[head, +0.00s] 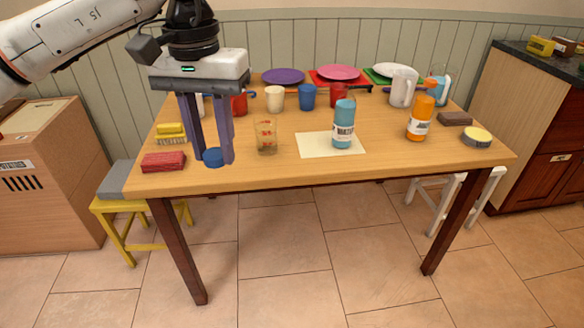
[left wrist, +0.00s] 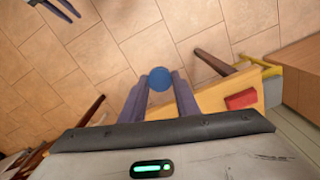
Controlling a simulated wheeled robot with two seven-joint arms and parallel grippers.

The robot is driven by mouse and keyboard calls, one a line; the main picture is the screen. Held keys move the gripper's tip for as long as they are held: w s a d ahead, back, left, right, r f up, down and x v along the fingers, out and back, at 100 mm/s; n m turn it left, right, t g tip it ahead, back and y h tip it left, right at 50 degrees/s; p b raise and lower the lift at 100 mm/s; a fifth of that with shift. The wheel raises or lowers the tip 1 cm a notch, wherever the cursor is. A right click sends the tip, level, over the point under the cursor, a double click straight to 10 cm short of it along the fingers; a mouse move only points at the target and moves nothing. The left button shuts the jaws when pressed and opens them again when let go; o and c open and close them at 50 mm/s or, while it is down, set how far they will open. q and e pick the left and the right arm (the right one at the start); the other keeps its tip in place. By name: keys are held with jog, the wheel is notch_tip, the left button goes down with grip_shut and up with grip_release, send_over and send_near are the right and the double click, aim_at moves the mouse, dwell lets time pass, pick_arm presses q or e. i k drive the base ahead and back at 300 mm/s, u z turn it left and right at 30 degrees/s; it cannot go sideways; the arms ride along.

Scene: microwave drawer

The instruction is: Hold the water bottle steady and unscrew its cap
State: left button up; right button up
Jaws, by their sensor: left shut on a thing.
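The water bottle (head: 344,124) is light blue with a white label and stands upright on a pale sheet (head: 315,151) on the table. My left gripper (head: 212,158) is shut on a round blue cap (head: 211,155) near the table's front left, well to the left of the bottle and apart from it. The cap also shows between the fingertips in the left wrist view (left wrist: 159,79). My right gripper (left wrist: 74,17) shows only in part at that view's top left corner; its fingers look apart with nothing between them.
A glass (head: 265,137) stands between the cap and the bottle. An orange bottle (head: 420,118) stands to the right. A red block (head: 163,162) and yellow sponges (head: 171,133) lie at the left. Cups and plates line the back. The table's front middle is clear.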

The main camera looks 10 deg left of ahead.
aim_at(346, 106)
jog(key=z, duration=1.15)
jog(key=i, duration=0.95)
jog(key=u, duration=0.7)
jog(key=i, duration=0.75)
jog(key=u, duration=0.6)
